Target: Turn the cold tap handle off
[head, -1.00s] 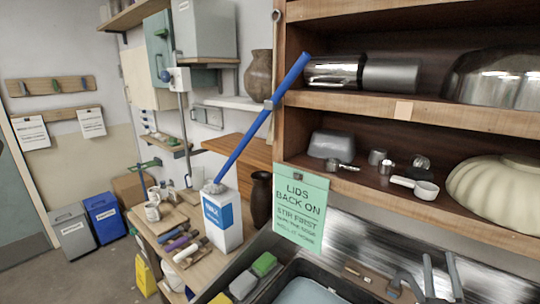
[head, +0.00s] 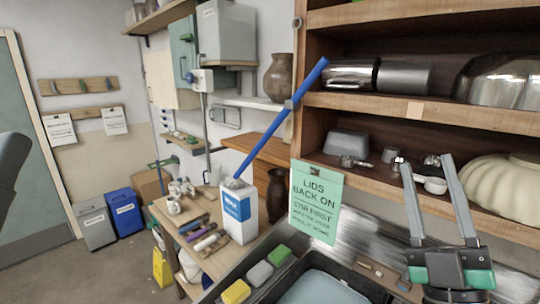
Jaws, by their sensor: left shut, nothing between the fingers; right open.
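My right gripper (head: 428,163) is at the lower right in the head view. Its two grey fingers point up, wide apart, with nothing between them, in front of the lower shelf's edge. A small grey piece, possibly of the tap (head: 403,284), shows low beside the gripper's body. The cold tap handle cannot be made out; the gripper's body covers much of that area. My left gripper is not seen; a dark smooth shape at the left edge may be part of my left arm.
A basin (head: 318,292) lies at the bottom, with yellow, grey and green sponges (head: 259,274) on its left rim. A green sign (head: 316,203) hangs from the shelf above. Bowls and scoops fill the shelves.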

